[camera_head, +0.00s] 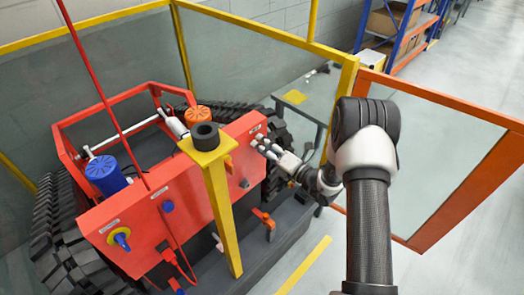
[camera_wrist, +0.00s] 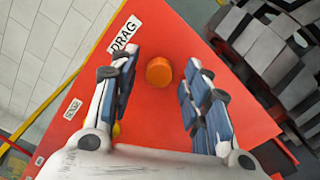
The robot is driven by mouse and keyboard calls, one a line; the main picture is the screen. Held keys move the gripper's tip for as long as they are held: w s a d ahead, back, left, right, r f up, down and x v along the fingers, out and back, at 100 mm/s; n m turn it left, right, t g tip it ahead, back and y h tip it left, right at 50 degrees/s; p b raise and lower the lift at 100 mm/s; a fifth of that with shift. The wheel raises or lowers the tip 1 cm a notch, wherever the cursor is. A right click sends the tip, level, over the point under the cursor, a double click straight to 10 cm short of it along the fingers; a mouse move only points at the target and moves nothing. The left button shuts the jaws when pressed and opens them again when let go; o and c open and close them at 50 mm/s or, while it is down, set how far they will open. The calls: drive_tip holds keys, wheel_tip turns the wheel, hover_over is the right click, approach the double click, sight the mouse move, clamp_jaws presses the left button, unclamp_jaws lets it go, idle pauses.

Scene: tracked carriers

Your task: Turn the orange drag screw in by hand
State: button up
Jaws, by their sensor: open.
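The orange drag screw (camera_wrist: 158,71) is a short round knob on the red panel (camera_wrist: 235,100), beside a white label (camera_wrist: 124,35) reading DRAG. My gripper (camera_wrist: 160,78) is open in the wrist view, with one finger on each side of the screw and a visible gap to both. Whether the fingertips reach past its face is hard to tell. In the head view my gripper (camera_head: 265,147) is at the right end of the red panel (camera_head: 150,205), close to its face. I cannot make out the drag screw there.
A yellow post (camera_head: 221,215) with a black ring on top stands in front of the panel, left of my gripper. Black tracks (camera_head: 60,235) flank the carrier. A yellow-framed fence (camera_head: 350,75) stands behind my arm. Orange-capped (camera_head: 197,115) and blue-capped (camera_head: 103,172) cylinders sit behind the panel.

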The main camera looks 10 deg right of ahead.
drive_tip(key=n+b, duration=0.5)
drive_tip(key=n, duration=0.7)
drive_tip(key=shift+c, duration=0.3)
